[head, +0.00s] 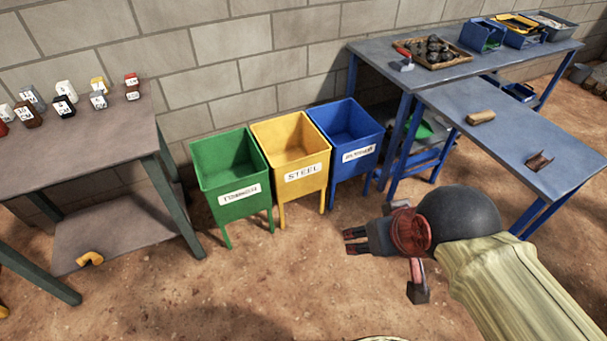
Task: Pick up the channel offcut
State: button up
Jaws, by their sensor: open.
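The channel offcut (540,161) looks like a small rusty-brown U-shaped piece. It lies on the near part of the low blue table (503,143) at the right. My gripper (349,241) is in the lower middle of the head view, its dark fingers pointing left over the dirt floor. It is open, with nothing seen between the fingers. It is well to the left of the offcut and apart from it. My arm shows at the lower right, below the table in the picture.
A tan block (480,117) lies on the same low table. Green (230,170), yellow (289,150) and blue (345,132) bins stand left of it by the wall. A higher blue table (466,66) holds trays behind. A brown table (75,145) with small labelled blocks stands left.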

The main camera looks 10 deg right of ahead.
aim_at(537, 162)
jog(key=z, duration=1.8)
jog(key=i+l, duration=0.85)
jog(key=i+l+z, duration=0.05)
jog(key=i, duration=0.05)
